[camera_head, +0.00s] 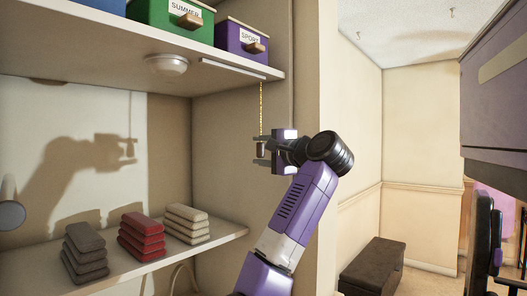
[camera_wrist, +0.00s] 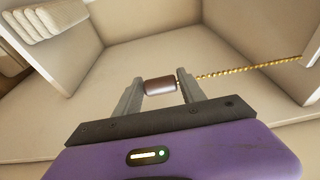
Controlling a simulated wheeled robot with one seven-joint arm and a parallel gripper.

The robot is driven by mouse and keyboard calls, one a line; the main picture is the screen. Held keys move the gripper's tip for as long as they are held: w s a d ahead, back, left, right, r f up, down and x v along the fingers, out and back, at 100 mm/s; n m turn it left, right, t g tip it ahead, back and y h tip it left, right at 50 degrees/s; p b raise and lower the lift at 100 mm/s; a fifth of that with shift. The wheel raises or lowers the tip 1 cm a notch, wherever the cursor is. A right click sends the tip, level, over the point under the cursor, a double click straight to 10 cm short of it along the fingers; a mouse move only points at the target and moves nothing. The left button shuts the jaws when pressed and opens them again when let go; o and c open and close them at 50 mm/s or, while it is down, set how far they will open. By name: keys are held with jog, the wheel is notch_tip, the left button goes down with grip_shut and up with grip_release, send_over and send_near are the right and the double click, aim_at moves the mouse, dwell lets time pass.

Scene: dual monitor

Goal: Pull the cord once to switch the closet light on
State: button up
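The pull cord (camera_head: 261,103) is a thin gold beaded chain hanging from the shelf's front right corner. A small dark brown knob (camera_head: 262,149) is at its lower end. In the wrist view the knob (camera_wrist: 160,87) lies between the spread fingertips, and the cord (camera_wrist: 250,67) runs off past the right finger. The fingers look open; whether either touches the knob is unclear. The round closet light (camera_head: 167,66) is under the shelf and looks unlit.
The upper shelf (camera_head: 120,70) above my gripper holds blue, green and purple boxes. Folded grey, red and cream stacks lie on the lower shelf (camera_head: 180,258). A dark bench (camera_head: 373,268) stands on the floor to the right. The space just right of my arm is clear.

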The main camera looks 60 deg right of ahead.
jog(key=c, duration=0.6)
jog(key=shift+f, duration=0.15)
jog(key=shift+f+b, duration=0.5)
jog(key=shift+f, duration=0.2)
jog(key=shift+r+p, duration=0.8)
jog(key=shift+r, duration=0.1)
jog(key=o, duration=0.8)
